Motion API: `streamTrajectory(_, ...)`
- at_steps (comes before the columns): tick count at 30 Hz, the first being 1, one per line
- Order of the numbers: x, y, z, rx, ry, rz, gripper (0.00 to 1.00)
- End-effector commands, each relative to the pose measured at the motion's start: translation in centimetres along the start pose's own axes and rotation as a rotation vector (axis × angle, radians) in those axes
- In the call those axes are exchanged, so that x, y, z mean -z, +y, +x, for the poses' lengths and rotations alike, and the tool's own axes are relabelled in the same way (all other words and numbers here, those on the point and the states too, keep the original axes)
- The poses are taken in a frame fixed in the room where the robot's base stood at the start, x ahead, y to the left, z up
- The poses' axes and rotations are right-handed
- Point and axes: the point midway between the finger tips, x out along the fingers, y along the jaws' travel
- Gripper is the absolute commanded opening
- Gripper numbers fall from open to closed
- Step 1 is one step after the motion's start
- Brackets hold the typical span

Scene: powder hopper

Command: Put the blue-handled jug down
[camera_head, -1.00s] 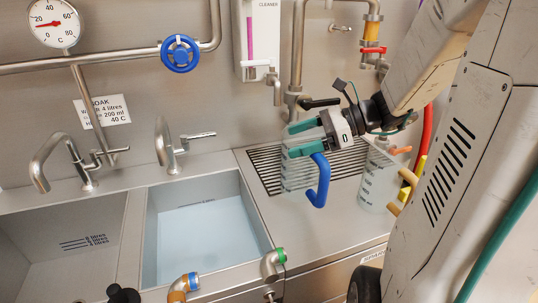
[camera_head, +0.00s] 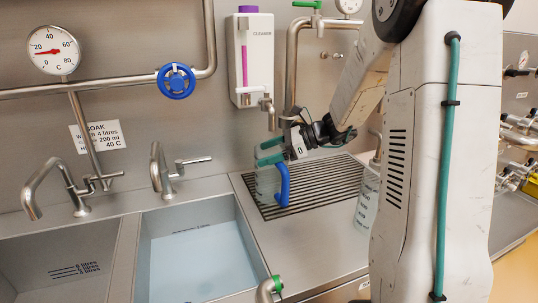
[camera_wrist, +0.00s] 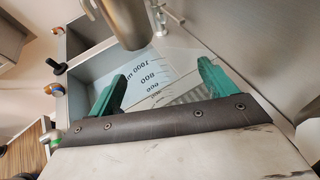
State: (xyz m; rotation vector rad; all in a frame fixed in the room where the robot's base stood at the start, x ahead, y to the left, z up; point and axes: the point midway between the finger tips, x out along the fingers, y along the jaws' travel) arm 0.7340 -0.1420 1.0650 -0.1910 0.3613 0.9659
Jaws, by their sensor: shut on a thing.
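The clear jug (camera_head: 264,184) with a blue handle (camera_head: 283,188) hangs upright from my gripper (camera_head: 270,151). The teal fingers are shut on its upper part. It is over the left part of the slatted drainer (camera_head: 325,182); I cannot tell whether its base touches the slats. In the wrist view, the jug's marked wall (camera_wrist: 158,76) shows between the two teal fingers (camera_wrist: 162,92). The wrist view hides its base.
A second clear jug (camera_head: 367,203) stands right of the drainer, partly behind my arm. A filled sink (camera_head: 205,262) lies to the left. The cleaner dispenser (camera_head: 252,60) and its spout are on the wall behind. The drainer's middle is clear.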

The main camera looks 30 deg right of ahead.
Motion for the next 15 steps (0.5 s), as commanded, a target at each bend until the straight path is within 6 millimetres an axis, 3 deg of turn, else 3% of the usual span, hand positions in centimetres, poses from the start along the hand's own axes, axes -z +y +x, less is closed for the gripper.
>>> streamTrajectory(13,1.03,0.0,0.41,0.001,0.0,0.0,0.44)
streamTrajectory(14,1.03,0.0,0.41,0.001,0.0,0.0,0.89)
streamTrajectory(15,1.02,0.0,0.4,0.001,0.0,-0.001,0.93)
